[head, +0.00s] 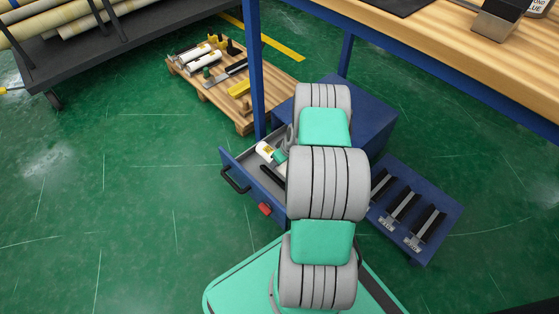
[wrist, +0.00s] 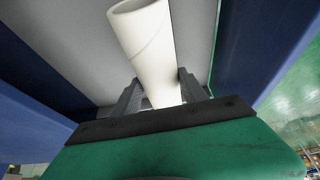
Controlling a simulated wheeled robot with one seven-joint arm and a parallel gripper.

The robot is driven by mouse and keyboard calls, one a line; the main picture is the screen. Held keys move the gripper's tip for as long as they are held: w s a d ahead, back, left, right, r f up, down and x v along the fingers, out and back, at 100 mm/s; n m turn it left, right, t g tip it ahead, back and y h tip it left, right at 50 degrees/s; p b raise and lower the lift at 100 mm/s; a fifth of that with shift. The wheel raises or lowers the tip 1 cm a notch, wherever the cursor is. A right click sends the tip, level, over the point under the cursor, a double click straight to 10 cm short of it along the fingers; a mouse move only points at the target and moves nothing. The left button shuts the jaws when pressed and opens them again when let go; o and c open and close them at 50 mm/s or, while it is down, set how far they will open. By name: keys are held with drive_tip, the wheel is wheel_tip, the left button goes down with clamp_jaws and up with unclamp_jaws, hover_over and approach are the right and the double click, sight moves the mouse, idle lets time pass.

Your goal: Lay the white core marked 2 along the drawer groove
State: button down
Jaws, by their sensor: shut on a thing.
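A white core (wrist: 143,35) stands between the two fingers of my gripper (wrist: 158,80) in the wrist view, its open round end toward the top. My gripper is shut on it. No number shows on the side in view. In the head view the white core (head: 264,149) sticks out from my gripper (head: 277,155), inside the open drawer (head: 245,186). The drawer's grey floor (wrist: 70,40) lies behind the core in the wrist view. I cannot make out the groove or tell whether the core touches the floor. My arm hides the drawer's right part.
A black object (head: 272,177) lies in the drawer. A blue table leg (head: 255,70) stands behind it. A wooden pallet (head: 246,125) with tools is at the back; a blue tray (head: 440,225) is at right.

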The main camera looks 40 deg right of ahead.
drive_tip(key=shift+f, duration=0.2)
drive_tip(key=c, duration=0.6)
unclamp_jaws()
drive_tip(key=shift+r+p, duration=0.3)
drive_tip(key=shift+r, duration=0.1)
drive_tip(key=a+p+v, duration=0.1)
drive_tip(key=p+v, duration=0.5)
drive_tip(key=v, duration=0.6)
drive_tip(key=a+r+g, duration=0.1)
drive_tip(key=a+r, duration=1.1)
drive_tip(key=r, duration=0.5)
drive_tip(key=shift+m+g, duration=0.7)
drive_tip(key=shift+m, duration=0.1)
drive_tip(key=s+a+r, duration=0.3)
drive_tip(key=s+a, duration=0.1)
drive_tip(key=s, duration=0.1)
drive_tip(key=s+a+r, duration=0.3)
drive_tip(key=s+a, duration=0.1)
drive_tip(key=s, duration=0.1)
drive_tip(key=s+a+r, duration=0.4)
drive_tip(key=a, duration=0.1)
drive_tip(key=shift+s, duration=0.4)
